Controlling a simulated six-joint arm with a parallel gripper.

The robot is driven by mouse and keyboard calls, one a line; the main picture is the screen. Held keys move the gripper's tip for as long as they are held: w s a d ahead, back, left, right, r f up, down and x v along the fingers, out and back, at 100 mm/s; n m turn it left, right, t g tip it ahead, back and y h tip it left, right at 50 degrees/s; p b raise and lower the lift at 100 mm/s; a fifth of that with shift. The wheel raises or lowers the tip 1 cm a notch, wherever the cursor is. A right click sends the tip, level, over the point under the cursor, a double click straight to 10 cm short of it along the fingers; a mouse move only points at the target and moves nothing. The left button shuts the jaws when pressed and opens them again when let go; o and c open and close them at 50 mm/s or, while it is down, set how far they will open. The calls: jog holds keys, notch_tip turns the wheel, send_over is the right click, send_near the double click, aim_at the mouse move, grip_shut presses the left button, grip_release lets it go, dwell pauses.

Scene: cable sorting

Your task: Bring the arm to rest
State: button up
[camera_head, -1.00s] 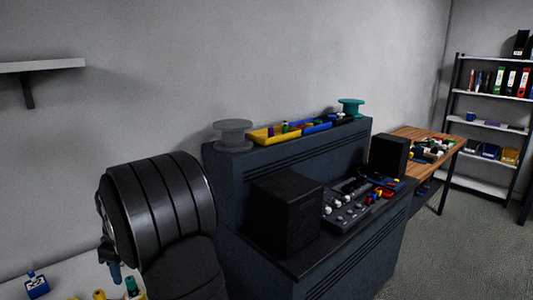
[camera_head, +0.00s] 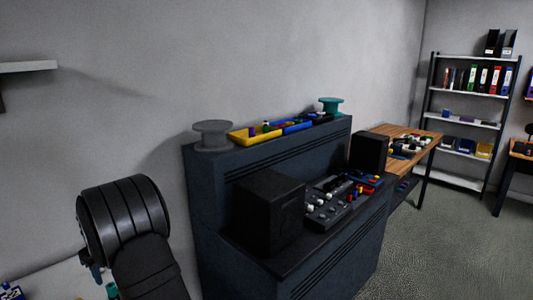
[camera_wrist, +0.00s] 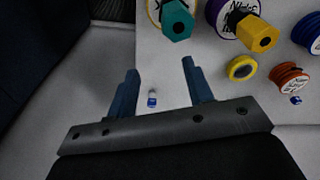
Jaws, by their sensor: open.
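My gripper (camera_wrist: 160,68) is open in the wrist view, with its two blue fingers apart and nothing held between them. It hangs above a pale work surface (camera_wrist: 225,85). A small blue and white piece (camera_wrist: 152,99) shows between the fingers, lower down; I cannot tell its exact distance. In the head view my black arm stands at the lower left and hides most of the gripper; only a bluish bit shows beside it.
Beyond the fingers are a teal hexagonal piece (camera_wrist: 177,20), a yellow one (camera_wrist: 257,35), a yellow ring (camera_wrist: 242,68) and an orange spool (camera_wrist: 289,76). A dark console (camera_head: 290,250) stands right of my arm, with a grey spool (camera_head: 212,135) on top.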

jog(key=a+f, duration=0.1)
jog(key=a, duration=0.1)
jog(key=s+a+f, duration=0.1)
jog(key=a+f, duration=0.1)
jog(key=s+a+f, duration=0.1)
jog(key=a+f, duration=0.1)
jog(key=shift+s+a+f, duration=0.15)
jog(key=shift+a+f, duration=0.1)
jog(key=shift+a, duration=0.15)
jog(key=shift+f, duration=0.8)
jog(key=shift+r, duration=0.55)
jog(key=shift+d+r, duration=0.15)
jog(key=shift+r, duration=0.5)
jog(key=shift+d+r, duration=0.15)
jog(key=shift+r, duration=0.45)
jog(key=d+r+n, duration=0.1)
jog(key=d+r, duration=0.7)
jog(key=d, duration=0.3)
jog(key=shift+w+d+r+n, duration=0.25)
jog(key=shift+d+r+n, duration=0.05)
jog(key=shift+d+n, duration=0.1)
